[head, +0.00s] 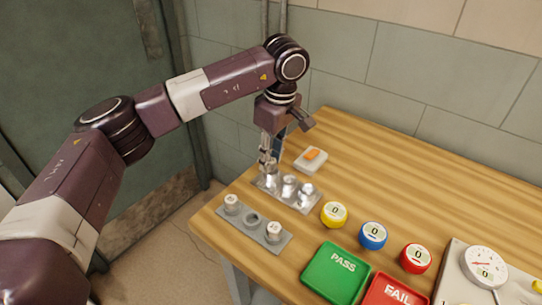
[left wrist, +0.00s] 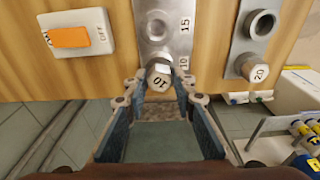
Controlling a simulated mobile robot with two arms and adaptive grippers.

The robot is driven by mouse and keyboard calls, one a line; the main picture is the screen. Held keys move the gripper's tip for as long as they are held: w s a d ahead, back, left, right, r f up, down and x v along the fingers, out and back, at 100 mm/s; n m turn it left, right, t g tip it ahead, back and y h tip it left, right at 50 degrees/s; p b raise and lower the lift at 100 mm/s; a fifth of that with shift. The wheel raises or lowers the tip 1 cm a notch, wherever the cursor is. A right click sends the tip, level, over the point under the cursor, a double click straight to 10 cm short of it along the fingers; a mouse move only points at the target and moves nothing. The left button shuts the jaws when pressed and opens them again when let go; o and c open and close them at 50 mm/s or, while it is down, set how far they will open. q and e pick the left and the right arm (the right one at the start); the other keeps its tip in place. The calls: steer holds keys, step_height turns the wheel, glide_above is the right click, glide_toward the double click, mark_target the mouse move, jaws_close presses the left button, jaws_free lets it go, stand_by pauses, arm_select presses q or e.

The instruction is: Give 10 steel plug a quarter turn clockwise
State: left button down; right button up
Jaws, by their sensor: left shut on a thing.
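The 10 steel plug (left wrist: 159,79) has a pale hex head marked 10 and shows in the left wrist view at the end of a steel plate (left wrist: 153,46). The plate shows 15 and 10 labels. My left gripper (left wrist: 162,87) is shut on this plug, one finger on each side. In the head view my left gripper (head: 267,160) points down at the far left end of the back steel plate (head: 302,206), where it partly hides the plug. Other steel fittings stand along that plate. My right gripper is not in view.
A front plate (head: 252,234) holds two pale plugs and an empty ring. A switch box (head: 311,160) with an orange rocker is behind. Yellow (head: 334,214), blue (head: 373,235) and red (head: 415,258) round counters, a green PASS tray (head: 334,275) and a red FAIL tray (head: 393,292) lie right.

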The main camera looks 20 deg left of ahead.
arm_select(q)
steer(key=shift+f, duration=0.45)
stand_by(0.9)
stand_by(0.3)
steer(key=shift+m+b, duration=0.35)
steer(key=shift+m, duration=1.15)
steer(key=shift+f, duration=0.1)
steer(key=shift+m+t, duration=0.3)
steer(key=shift+m, duration=0.7)
steer(key=shift+s+m+h, duration=0.1)
steer(key=shift+m+h, duration=0.2)
steer(key=shift+m, duration=0.2)
steer(key=shift+f+m, duration=0.1)
steer(key=shift+m, duration=1.4)
